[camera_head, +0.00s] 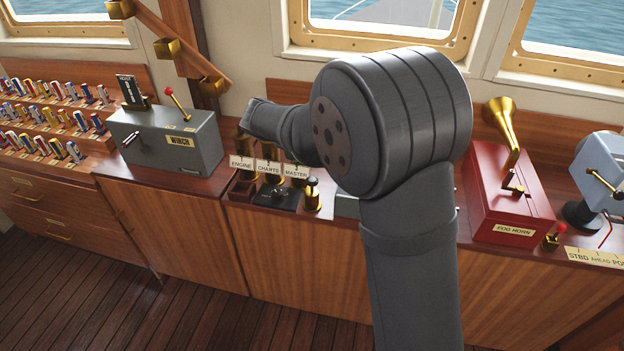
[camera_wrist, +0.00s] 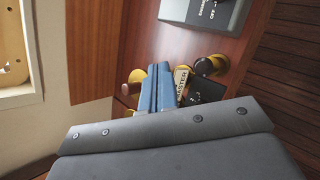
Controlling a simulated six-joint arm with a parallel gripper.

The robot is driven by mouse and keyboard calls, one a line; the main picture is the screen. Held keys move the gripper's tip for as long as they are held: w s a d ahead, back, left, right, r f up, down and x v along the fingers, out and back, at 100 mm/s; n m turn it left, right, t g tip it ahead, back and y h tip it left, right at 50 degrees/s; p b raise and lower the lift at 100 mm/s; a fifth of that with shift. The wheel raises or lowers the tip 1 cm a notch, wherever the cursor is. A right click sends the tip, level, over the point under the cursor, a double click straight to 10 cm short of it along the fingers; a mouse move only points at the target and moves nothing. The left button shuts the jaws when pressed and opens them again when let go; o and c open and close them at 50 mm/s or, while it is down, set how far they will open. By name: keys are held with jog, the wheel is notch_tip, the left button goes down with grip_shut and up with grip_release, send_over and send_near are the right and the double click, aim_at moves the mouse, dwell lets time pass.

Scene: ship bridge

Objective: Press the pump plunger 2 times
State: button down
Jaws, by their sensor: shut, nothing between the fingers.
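A short brass post with a dark round knob (camera_head: 312,193) stands near the counter's front edge, right of the MASTER sign; it looks like the pump plunger, but I see no label on it. In the wrist view the brass post with the dark knob (camera_wrist: 209,65) is upper right of my fingertips, apart from them in the picture. My gripper (camera_wrist: 160,68) is shut and empty, its blue fingers together above the counter beside the MASTER sign (camera_wrist: 182,80). In the head view my arm hides the fingers.
ENGINE, CHARTS and MASTER signs (camera_head: 268,166) with brass parts crowd beside the knob, around a black base (camera_head: 276,197). A grey box (camera_head: 346,205) is partly hidden by my arm. The winch box (camera_head: 170,140) stands left, the red fog horn (camera_head: 505,190) right.

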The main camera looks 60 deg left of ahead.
aim_at(311, 180)
jog(key=shift+f, duration=4.4)
jog(key=shift+f, duration=0.15)
jog(key=shift+f, duration=0.3)
jog(key=shift+f, duration=1.55)
jog(key=shift+r, duration=2)
jog(key=shift+r, duration=0.1)
